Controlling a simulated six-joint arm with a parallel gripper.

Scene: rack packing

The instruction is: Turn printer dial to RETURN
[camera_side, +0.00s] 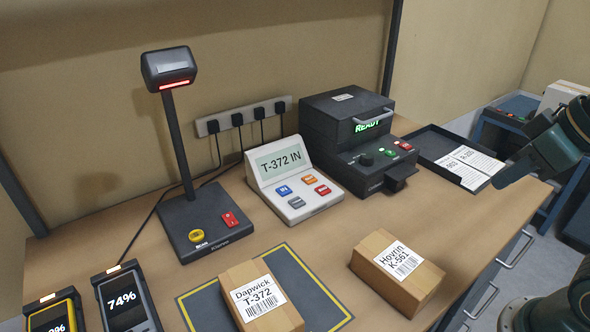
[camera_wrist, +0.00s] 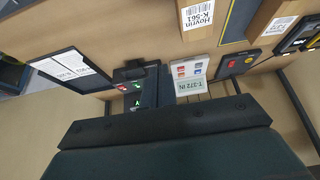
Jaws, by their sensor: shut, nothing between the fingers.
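The black printer (camera_side: 325,125) stands at the back of the bench, with a green display that reads READY. Its dial (camera_side: 366,159) is a small dark knob on the front panel, left of a green and a red button. The dial's setting is too small to read. The printer also shows in the wrist view (camera_wrist: 133,101), upside down and partly hidden, and I cannot make out the dial there. My gripper (camera_side: 503,179) is at the right edge of the side view, shut and empty, well right of the printer and apart from it.
A dark tray (camera_side: 428,143) with paper slips lies right of the printer. A T-372 IN terminal (camera_side: 295,180) stands on its left, then a scanner stand (camera_side: 180,150). Two boxes, Hoyrin (camera_side: 422,290) and Dapwick (camera_side: 285,319), sit in front; bench surface is clear between.

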